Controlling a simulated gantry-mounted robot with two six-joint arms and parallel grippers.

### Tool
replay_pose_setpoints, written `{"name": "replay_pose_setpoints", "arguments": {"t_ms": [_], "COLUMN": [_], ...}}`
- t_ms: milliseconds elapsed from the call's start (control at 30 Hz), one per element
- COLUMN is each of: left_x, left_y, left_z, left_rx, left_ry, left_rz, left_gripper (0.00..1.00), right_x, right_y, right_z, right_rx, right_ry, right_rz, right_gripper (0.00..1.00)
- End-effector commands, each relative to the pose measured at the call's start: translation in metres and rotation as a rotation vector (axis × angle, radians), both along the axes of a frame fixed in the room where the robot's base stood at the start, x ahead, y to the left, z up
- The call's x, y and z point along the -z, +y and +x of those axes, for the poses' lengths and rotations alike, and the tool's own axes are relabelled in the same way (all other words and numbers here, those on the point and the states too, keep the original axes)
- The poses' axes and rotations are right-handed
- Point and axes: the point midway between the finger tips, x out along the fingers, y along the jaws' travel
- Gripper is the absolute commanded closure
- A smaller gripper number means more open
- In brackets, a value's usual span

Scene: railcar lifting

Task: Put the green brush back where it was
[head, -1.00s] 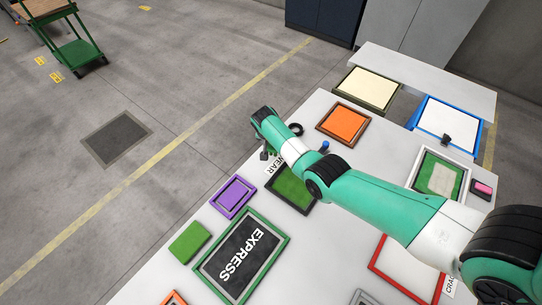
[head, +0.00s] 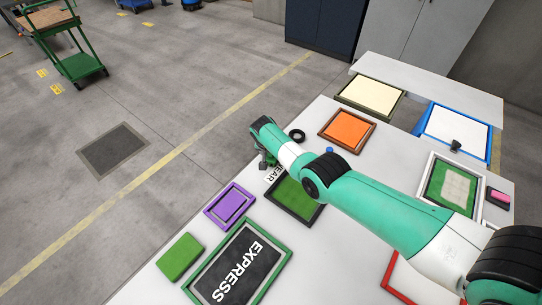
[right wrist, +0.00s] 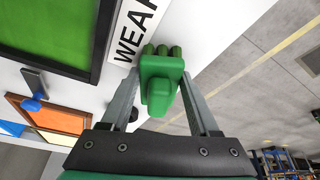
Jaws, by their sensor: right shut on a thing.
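The green brush (right wrist: 162,85) is between the two grey fingers of my right gripper (right wrist: 160,72) in the right wrist view. The gripper is shut on it, and several dark green rounded ends show at its far side. In the head view my right gripper (head: 266,160) is at the table's left edge, beside the WEAR label. My own arm partly hides the brush there. The WEAR label (right wrist: 135,32) lies by a dark-framed green panel (right wrist: 45,35), left of the brush in the wrist view. I cannot tell whether the brush touches the table. My left gripper is out of view.
A purple frame (head: 230,205), a green block (head: 180,257) and the EXPRESS panel (head: 240,262) lie toward the front. A black ring (head: 297,135) and orange panel (head: 347,128) lie behind. A blue-knobbed tool (right wrist: 33,103) lies near the green panel. Bare floor is beyond the edge.

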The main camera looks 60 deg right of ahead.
Motion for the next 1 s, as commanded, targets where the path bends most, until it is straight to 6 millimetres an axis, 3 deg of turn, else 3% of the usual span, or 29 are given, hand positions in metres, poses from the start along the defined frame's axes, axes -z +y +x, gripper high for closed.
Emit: {"name": "replay_pose_setpoints", "arguments": {"t_ms": [33,167,433,567,1000], "left_x": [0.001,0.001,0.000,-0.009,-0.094], "left_y": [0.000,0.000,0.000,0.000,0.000], "left_z": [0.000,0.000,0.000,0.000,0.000], "left_rx": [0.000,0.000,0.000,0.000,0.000], "left_ry": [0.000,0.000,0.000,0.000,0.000], "left_rz": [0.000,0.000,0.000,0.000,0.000], "left_gripper": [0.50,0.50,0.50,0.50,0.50], "right_x": [0.001,0.001,0.000,-0.009,-0.095], "right_y": [0.000,0.000,0.000,0.001,0.030], "right_z": [0.000,0.000,0.000,0.000,-0.006], "right_rx": [0.000,0.000,0.000,0.000,-0.001], "right_ry": [0.000,0.000,0.000,0.000,-0.002], "right_rz": [0.000,0.000,0.000,0.000,-0.002], "right_gripper": [0.33,0.10,0.08,0.08,0.08]}}
